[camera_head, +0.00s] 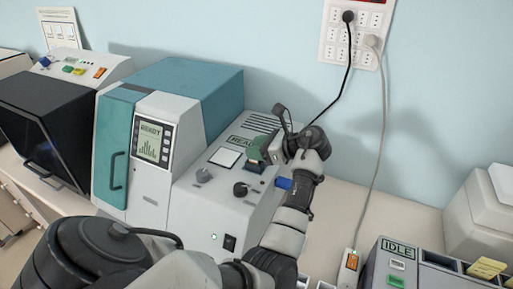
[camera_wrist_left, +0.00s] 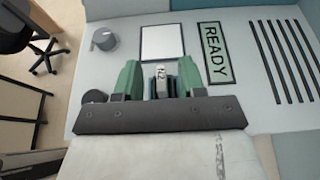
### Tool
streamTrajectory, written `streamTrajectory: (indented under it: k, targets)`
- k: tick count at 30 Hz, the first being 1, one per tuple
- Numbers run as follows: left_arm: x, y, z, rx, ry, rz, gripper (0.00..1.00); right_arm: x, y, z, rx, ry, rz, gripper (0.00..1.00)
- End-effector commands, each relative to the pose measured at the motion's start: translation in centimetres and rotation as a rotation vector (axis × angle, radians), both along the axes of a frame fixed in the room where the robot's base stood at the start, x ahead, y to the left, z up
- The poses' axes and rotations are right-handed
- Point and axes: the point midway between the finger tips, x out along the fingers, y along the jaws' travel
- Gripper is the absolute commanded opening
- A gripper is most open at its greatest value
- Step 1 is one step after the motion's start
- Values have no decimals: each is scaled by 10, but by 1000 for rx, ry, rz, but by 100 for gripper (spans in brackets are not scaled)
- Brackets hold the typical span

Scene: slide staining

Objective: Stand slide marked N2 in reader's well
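The reader is the pale console (camera_head: 215,200) with a READY display, and its top fills the wrist view (camera_wrist_left: 240,95). My left gripper (camera_head: 262,156) reaches down over its top, beside the READY display. In the wrist view its two green fingers (camera_wrist_left: 160,84) stand apart. Between them shows a small narrow pale piece (camera_wrist_left: 160,72) with dark marks, likely a slide end; I cannot read the marks. Gaps show beside it, so the fingers do not look closed on it. The reader's well is mostly hidden by the fingers. My right gripper is not in view.
A teal machine (camera_head: 180,95) with a READY screen stands left of the reader, and a black-fronted unit (camera_head: 45,125) farther left. An IDLE device (camera_head: 400,262) with slots is at the lower right. A power strip (camera_head: 348,268) and cables lie between. Knobs stand on the reader.

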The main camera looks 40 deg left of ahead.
Motion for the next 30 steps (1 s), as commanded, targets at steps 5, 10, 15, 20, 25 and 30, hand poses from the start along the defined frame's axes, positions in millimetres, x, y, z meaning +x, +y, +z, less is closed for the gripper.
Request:
streamTrajectory:
  k: [5,10,15,20,25,30]
  targets:
    - [8,-24,6,-2,-4,-3,40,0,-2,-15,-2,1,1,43]
    - [19,-56,20,-1,-3,-3,40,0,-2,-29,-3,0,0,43]
    - [26,-80,31,-1,-3,-2,40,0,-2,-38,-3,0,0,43]
    - [29,-91,38,0,-1,-1,40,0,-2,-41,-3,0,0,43]
    - [30,-93,40,0,-1,0,40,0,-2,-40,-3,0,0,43]
    - [30,-93,40,0,0,-1,40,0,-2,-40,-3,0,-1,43]
